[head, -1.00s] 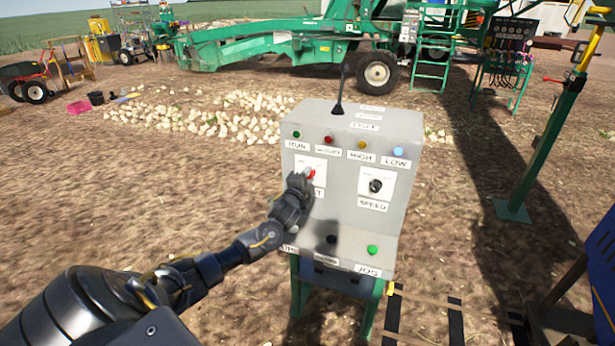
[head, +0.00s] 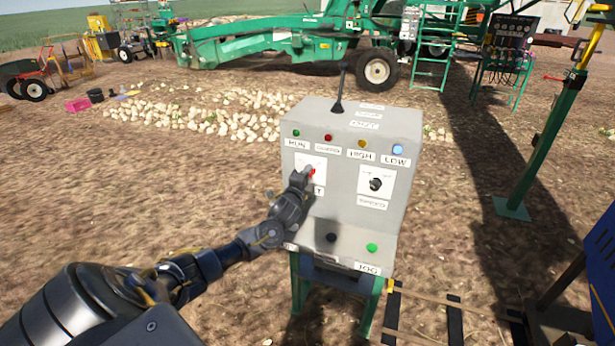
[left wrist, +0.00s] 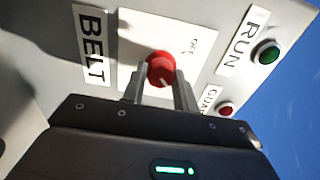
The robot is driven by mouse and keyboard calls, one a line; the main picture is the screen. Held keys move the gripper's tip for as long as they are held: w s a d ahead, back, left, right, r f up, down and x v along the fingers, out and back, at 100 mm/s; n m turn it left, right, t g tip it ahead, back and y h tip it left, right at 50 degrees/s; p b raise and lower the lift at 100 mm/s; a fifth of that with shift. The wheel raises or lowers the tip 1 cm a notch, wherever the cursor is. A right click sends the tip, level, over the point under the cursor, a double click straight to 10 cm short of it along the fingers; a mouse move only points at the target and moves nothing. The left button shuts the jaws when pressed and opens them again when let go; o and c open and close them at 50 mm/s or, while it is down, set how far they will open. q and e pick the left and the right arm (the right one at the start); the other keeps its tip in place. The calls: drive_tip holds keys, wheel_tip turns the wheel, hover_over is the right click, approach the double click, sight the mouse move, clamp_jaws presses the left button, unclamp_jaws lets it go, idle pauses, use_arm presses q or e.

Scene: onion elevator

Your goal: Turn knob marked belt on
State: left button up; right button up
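The red knob marked BELT (left wrist: 160,68) is on a white plate on the upper left face of the grey control box (head: 345,215). It also shows in the head view (head: 311,171). The BELT label (left wrist: 92,47) reads clearly in the left wrist view and is mostly covered by my gripper in the head view. My left gripper (left wrist: 161,82) has one finger on each side of the knob, close against it. It also shows in the head view (head: 302,180). A small OFF mark shows on the plate. My right gripper is not in view.
A black SPEED knob (head: 376,184) is to the right on the same box. RUN (head: 296,133), red, HIGH and LOW lamps are above. A black button (head: 331,237) and green JOG button (head: 372,248) are below.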

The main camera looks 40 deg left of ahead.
use_arm(q)
drive_tip(key=o, duration=0.4)
drive_tip(key=b+v, duration=0.2)
drive_tip(key=v, duration=0.8)
drive_tip(key=shift+s+d, duration=0.2)
drive_tip(key=shift+s, duration=0.15)
